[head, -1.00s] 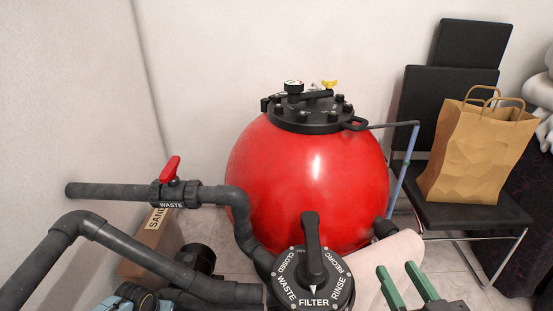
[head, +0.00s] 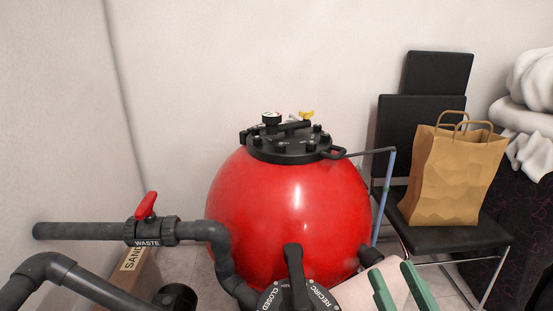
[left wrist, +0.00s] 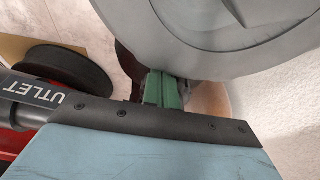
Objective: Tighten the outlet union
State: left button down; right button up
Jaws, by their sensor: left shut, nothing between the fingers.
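The dark pipe lettered OUTLET (left wrist: 35,93) lies at the left edge of the left wrist view, its lettering upside down. I cannot make out the outlet union for certain; it is not clear in either view. My left gripper (left wrist: 163,88) shows in the left wrist view with its green fingers together and nothing between them. It is to the right of the lettered pipe, and part of it is hidden. My right gripper (head: 391,268) is at the lower right of the head view, its two green fingers apart and empty.
The red filter tank (head: 290,210) stands in the middle, with the multiport valve handle (head: 294,275) in front. The waste pipe (head: 80,231) with a red-handled valve (head: 146,206) runs left. A chair (head: 450,240) with a paper bag (head: 455,180) stands right.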

pick_arm(q)
jog(key=shift+w+a, duration=0.1)
jog(key=shift+w, duration=0.1)
pick_arm(e)
jog(key=shift+f, duration=0.15)
jog(key=shift+s+r, duration=0.1)
jog(key=shift+r, duration=0.25)
